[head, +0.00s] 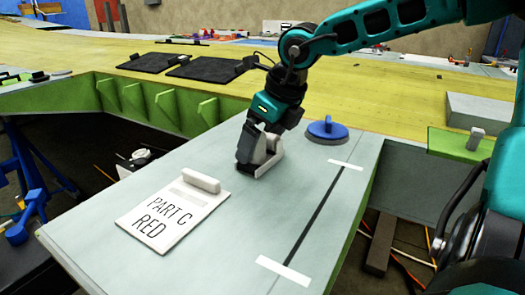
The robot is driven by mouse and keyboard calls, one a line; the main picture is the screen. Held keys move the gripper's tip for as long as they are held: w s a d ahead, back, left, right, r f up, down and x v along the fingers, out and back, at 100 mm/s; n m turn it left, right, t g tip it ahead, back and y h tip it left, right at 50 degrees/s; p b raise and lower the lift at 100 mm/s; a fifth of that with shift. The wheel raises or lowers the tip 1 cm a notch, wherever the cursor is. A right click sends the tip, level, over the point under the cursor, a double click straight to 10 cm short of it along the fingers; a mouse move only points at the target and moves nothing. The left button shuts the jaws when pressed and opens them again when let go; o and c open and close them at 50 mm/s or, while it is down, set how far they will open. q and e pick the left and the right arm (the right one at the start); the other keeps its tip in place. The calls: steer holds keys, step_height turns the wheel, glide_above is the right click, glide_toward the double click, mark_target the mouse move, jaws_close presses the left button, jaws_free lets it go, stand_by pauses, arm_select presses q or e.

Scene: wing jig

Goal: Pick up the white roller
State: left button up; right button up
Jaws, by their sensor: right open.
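My right gripper (257,160) points down at the table to the right of the card, apart from that cylinder. Its pale fingers are open, close to the table surface. A whitish shape (265,167) shows at the fingertips; I cannot tell whether it is a finger part or a separate object. My left gripper is not in view.
A blue suction-cup-like handle (327,128) stands to the right, behind the gripper. A dark strip (312,220) with white ends lies on the table's right side. A yellow wing surface (400,95) with black mats (205,66) runs behind. The table's front middle is clear.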

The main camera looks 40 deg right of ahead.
steer(key=shift+c, duration=0.2)
steer(key=c, duration=0.7)
steer(key=shift+c, duration=0.2)
steer(key=shift+r, duration=0.1)
steer(key=shift+w+r, duration=0.1)
steer(key=shift+r, duration=0.35)
step_height(320, 180, up, 19)
steer(key=p, duration=0.2)
